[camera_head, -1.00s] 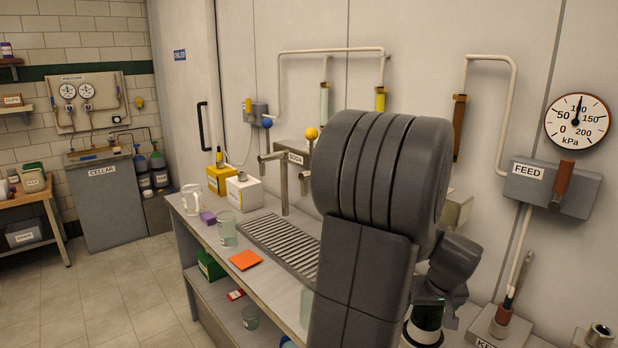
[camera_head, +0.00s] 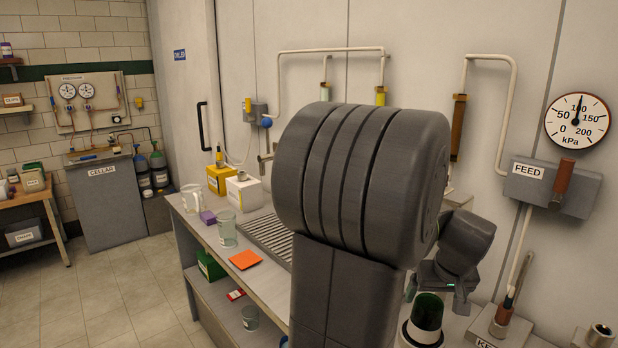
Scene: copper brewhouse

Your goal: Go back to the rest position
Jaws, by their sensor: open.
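My gripper (camera_head: 437,290) shows partly behind my large dark grey arm link, at the lower right of the middle. It is open, with its jaws above a dark green vessel (camera_head: 428,312) that has a pale and black lower part. The vessel stands upright on the counter and is apart from the jaws as far as I can see. Nothing shows held in the jaws. My arm is folded, with its big rounded joint in the middle of the view, and hides part of the counter.
The counter's drip grate (camera_head: 268,240), an orange square (camera_head: 245,260), a clear glass (camera_head: 227,230), a white box (camera_head: 244,192) and a yellow box (camera_head: 220,179) lie left of my arm. The FEED box (camera_head: 540,181) and gauge (camera_head: 577,121) are on the right wall. The left floor is clear.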

